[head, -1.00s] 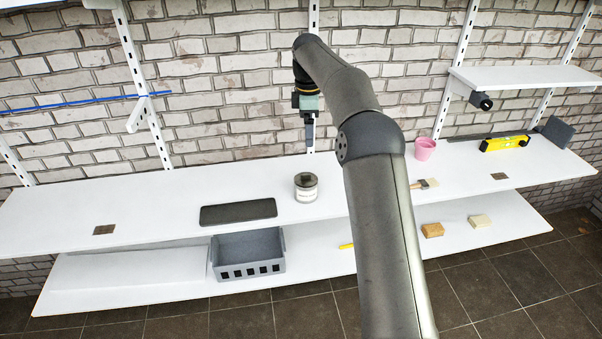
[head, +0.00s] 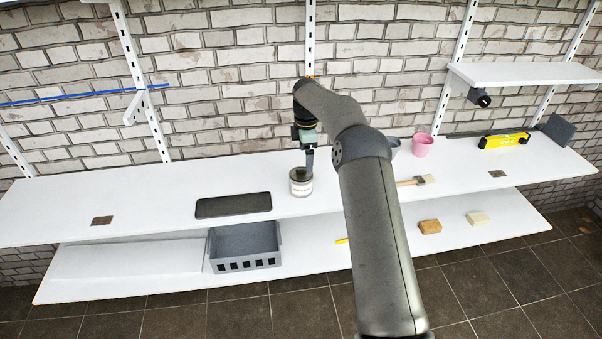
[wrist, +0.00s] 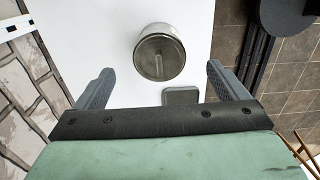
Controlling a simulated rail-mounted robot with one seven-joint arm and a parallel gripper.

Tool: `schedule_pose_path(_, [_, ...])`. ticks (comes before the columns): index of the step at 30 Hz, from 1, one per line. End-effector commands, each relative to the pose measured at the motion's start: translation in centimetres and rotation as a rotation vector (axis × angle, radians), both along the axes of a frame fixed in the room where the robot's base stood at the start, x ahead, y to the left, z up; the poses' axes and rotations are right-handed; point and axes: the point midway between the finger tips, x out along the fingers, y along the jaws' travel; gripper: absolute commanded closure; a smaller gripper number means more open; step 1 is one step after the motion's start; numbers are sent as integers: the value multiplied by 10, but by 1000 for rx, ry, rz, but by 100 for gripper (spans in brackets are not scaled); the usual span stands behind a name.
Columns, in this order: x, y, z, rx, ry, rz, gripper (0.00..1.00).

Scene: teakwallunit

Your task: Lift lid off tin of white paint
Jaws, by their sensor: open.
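The paint tin (head: 301,187) stands upright on the upper white shelf, with a pale label on its front. Its dark grey lid (head: 300,175) is on top; in the wrist view the lid (wrist: 159,57) shows from above as a round disc with a thin bar handle across it. My gripper (head: 309,158) points down just above and slightly behind the tin in the head view. In the wrist view my gripper (wrist: 155,78) has its two fingers wide apart, with nothing between them. The tin lies ahead of the fingertips, between their lines.
A dark flat tray (head: 233,205) lies left of the tin. A brush (head: 416,181), a pink pot (head: 422,145) and a grey pot (head: 392,146) are to the right. A grey crate (head: 245,247) sits on the lower shelf. The upper shelf's left part is mostly clear.

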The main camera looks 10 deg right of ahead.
Motion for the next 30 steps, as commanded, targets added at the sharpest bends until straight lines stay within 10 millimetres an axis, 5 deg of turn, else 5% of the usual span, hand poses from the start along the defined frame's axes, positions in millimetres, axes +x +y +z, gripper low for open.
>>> schedule_pose_path(13, [2, 4, -50, -1, 3, 0, 7])
schedule_pose_path(21, [2, 4, -55, -1, 0, 0, 7])
schedule_pose_path(22, [2, 4, -55, -1, 0, 0, 10])
schedule_pose_path(27, [2, 4, -54, -1, 0, 0, 54])
schedule_pose_path(30, [2, 4, -54, -1, 0, 0, 54])
